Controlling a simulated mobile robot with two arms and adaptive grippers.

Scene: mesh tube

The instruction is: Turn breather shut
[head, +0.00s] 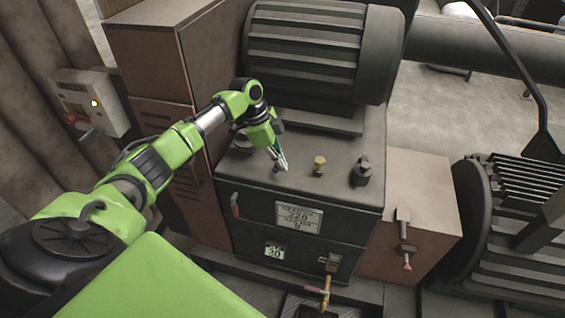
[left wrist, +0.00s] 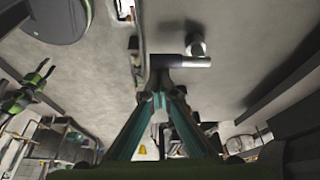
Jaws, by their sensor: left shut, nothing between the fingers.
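My left gripper (head: 283,166) is shut and empty, pointing down over the top of the dark machine housing (head: 336,190). Its teal fingers come together in the left wrist view (left wrist: 160,97). A small bluish fitting (head: 276,169) is at or just behind the fingertips, partly hidden; I cannot tell whether they touch. To the right stand a brass-yellow fitting (head: 319,166) and a black capped fitting (head: 361,171), both upright and apart from the gripper. I cannot tell for certain which fitting is the breather. My right gripper is not in view.
A large ribbed motor (head: 318,50) rises behind the fittings. A brown cabinet (head: 160,60) stands left, with a grey switch box (head: 90,103) beyond it. A brass valve (head: 327,280) and a red-tipped lever (head: 405,250) stick out in front. Open floor lies at the back right.

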